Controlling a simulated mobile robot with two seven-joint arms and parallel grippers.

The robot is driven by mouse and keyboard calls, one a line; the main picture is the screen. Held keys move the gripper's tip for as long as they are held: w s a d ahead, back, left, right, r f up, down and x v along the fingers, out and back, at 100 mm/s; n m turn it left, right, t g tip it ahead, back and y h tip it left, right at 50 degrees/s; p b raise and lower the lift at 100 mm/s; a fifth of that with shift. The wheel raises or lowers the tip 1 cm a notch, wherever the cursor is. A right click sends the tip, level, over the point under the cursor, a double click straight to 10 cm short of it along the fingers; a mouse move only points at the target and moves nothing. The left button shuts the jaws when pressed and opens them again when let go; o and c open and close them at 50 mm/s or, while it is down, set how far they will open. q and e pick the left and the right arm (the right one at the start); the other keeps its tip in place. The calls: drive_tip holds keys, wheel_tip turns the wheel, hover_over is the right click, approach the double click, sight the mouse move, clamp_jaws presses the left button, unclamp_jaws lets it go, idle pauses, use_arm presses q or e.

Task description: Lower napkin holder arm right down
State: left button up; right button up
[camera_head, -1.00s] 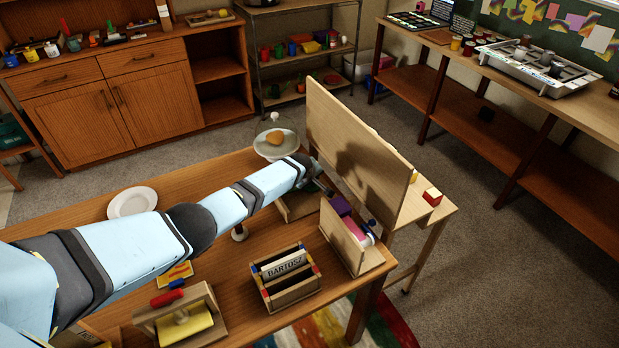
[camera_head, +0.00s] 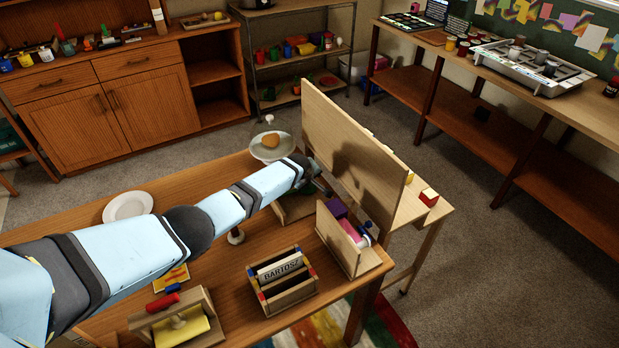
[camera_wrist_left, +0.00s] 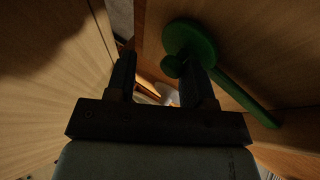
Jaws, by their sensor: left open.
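A green arm with a round disc (camera_wrist_left: 190,42) and a long thin rod shows in the left wrist view, lying against a wooden panel. I take it for the napkin holder arm, but cannot be sure. My left gripper (camera_wrist_left: 158,75) is open, its right finger beside the disc and a small green knob between the fingers. I cannot tell whether they touch. In the head view the left gripper (camera_head: 312,168) is near the tall wooden board, above a wooden base (camera_head: 294,210), mostly hidden by my arm. My right gripper is out of view.
Near my arm are a wooden holder with yellow contents (camera_head: 205,301), a box marked BARTOSZ (camera_head: 285,293) and a wooden holder with pink and purple items (camera_head: 338,240). The tall board (camera_head: 350,130) stands close beyond the gripper. A bowl (camera_head: 272,150) and white plate (camera_head: 128,206) lie behind.

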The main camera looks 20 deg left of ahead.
use_arm(q)
drive_tip(key=shift+s+f, duration=0.25)
drive_tip(key=shift+s+r+p, duration=0.3)
drive_tip(key=shift+r+p, duration=0.2)
drive_tip(key=p+v, duration=0.2)
drive_tip(key=v, duration=1)
drive_tip(key=shift+r, duration=0.45)
